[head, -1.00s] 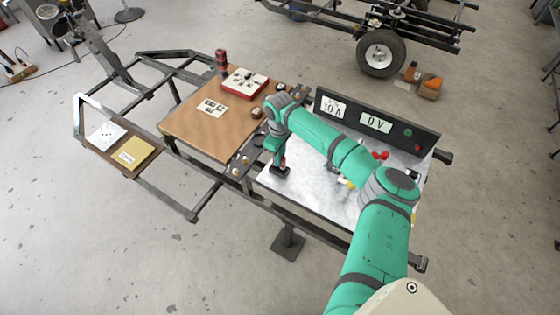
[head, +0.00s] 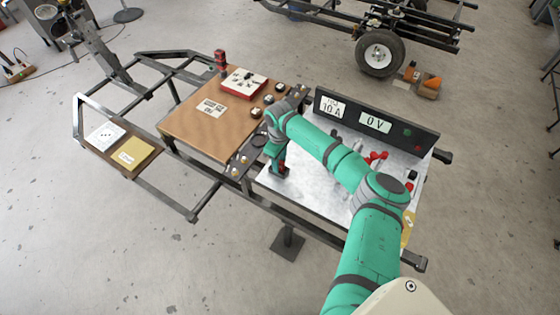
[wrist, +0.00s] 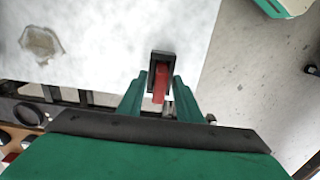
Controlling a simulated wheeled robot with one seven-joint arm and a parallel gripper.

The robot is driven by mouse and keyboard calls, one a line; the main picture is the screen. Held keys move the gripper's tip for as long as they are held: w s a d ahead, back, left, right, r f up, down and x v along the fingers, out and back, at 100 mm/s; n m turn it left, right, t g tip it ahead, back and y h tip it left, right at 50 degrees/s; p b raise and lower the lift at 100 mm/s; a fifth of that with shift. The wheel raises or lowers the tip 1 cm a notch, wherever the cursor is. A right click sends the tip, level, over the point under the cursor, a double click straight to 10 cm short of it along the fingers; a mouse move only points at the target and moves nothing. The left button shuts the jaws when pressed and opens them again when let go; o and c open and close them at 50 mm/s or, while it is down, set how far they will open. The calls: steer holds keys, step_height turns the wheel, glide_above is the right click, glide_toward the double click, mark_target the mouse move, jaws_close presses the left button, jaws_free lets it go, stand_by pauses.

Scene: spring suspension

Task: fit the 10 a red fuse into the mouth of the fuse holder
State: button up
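My gripper (head: 279,160) points down over the near left part of the pale metal plate (head: 312,192). In the wrist view its two green fingers (wrist: 160,82) stand on either side of the 10 A red fuse (wrist: 160,86) and appear shut on it. The dark fuse holder (wrist: 163,55) is at the fingertips, with the fuse's far end at its mouth. In the head view the holder (head: 279,175) is a small dark block on the plate. How deep the fuse sits in the mouth cannot be told.
A dark panel with a 10 A label (head: 332,108) and a 0 V display (head: 375,122) stands at the plate's back. Red parts (head: 377,157) lie on the plate right of my arm. A wooden board (head: 190,128) with a red-and-white case (head: 244,83) is at left.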

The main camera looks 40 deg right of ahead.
step_height(320, 180, up, 12)
stand_by(0.6)
stand_by(0.5)
